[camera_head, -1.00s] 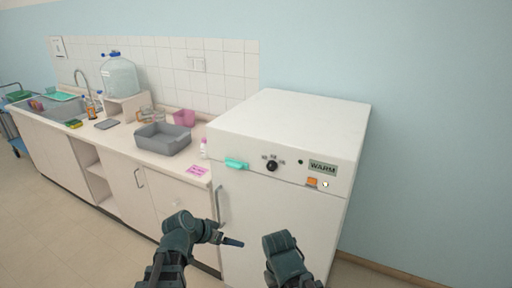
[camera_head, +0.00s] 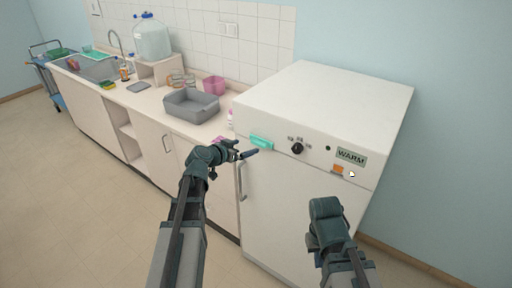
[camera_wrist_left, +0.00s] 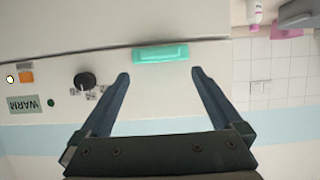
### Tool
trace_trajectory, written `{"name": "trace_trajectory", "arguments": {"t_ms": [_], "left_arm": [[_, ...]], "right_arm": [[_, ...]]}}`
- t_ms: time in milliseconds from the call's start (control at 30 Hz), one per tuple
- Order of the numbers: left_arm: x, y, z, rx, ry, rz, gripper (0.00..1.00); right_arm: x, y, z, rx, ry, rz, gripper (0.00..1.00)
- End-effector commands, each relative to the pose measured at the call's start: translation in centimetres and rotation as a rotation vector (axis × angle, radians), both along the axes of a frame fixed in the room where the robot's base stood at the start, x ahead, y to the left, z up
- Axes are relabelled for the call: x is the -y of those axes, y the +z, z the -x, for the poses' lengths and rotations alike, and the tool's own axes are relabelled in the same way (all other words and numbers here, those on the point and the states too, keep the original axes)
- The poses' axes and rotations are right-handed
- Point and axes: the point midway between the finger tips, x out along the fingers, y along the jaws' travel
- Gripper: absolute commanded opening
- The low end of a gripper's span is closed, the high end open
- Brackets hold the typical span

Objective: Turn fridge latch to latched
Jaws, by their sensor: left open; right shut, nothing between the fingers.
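The fridge latch is a teal bar (camera_head: 261,142) on the upper left front of the white fridge (camera_head: 325,95). It lies lengthwise along the panel edge. In the left wrist view, turned upside down, the latch (camera_wrist_left: 160,53) shows level and whole. My left gripper (camera_head: 246,152) is at the fridge's front left, close to the latch. In the left wrist view the open fingers (camera_wrist_left: 163,75) stand either side of the latch, with nothing held. No contact with it shows. My right arm is in front of the fridge door; its fingers are hidden.
A black knob (camera_head: 297,148), an orange switch (camera_head: 337,169) and a WARM sign (camera_head: 351,157) are right of the latch. The door handle (camera_head: 242,181) is below it. A grey basin (camera_head: 191,105) stands on the counter (camera_head: 150,108) to the left.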

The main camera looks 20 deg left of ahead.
Motion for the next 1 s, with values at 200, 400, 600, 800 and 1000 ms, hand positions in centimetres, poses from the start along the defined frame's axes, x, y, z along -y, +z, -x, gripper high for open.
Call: {"name": "trace_trajectory", "arguments": {"t_ms": [200,400,600,800,1000], "left_arm": [[1.4,-2.0,-4.1,0.0,-0.003,-0.001,1.0],[2.2,-2.9,-6.3,0.0,-0.002,0.001,1.0],[2.6,-3.1,-7.1,0.0,-0.001,0.0,1.0],[2.6,-3.1,-7.1,0.0,0.0,0.0,1.0],[2.6,-3.1,-7.1,0.0,-0.001,0.0,0.82]], "right_arm": [[0.0,-2.0,0.0,0.0,-0.001,0.0,0.0],[0.0,-2.9,0.0,0.0,-0.001,0.0,0.0],[0.0,-3.1,0.0,0.0,-0.001,0.0,0.0],[0.0,-3.1,0.0,0.0,-0.001,0.0,0.0],[0.0,-3.1,0.0,0.0,-0.001,0.0,0.0]]}}
